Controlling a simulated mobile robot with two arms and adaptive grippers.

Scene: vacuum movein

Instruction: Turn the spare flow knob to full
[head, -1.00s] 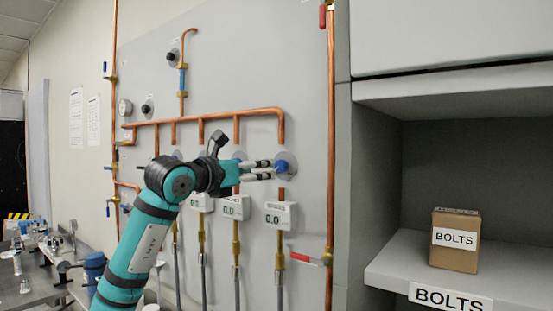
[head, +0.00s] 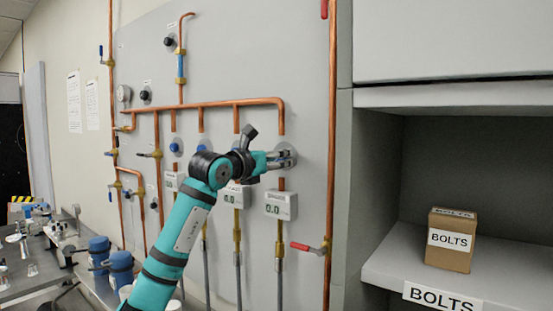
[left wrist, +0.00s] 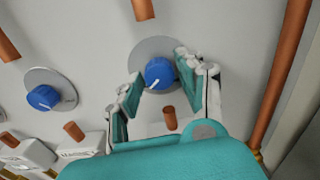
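The rightmost blue knob (left wrist: 159,73) sits on a round grey plate (head: 286,155) on the wall panel. In the left wrist view its white pointer line points to the lower left. My left gripper (head: 284,160) is at this knob, and its fingers hide the knob in the head view. In the left wrist view the left gripper (left wrist: 161,82) is open, with one finger on each side of the knob and a gap showing on the left. Contact on the right side is hard to tell. Under the knob is a meter box (head: 281,205) reading 0.0; its label is too small to read.
Another blue knob (left wrist: 43,97) is to the left, with more knobs (head: 202,146) along the row. A copper pipe (head: 331,130) runs vertically to the right, with a red-handled valve (head: 310,247). A shelf (head: 400,265) holds a bolts box (head: 451,240).

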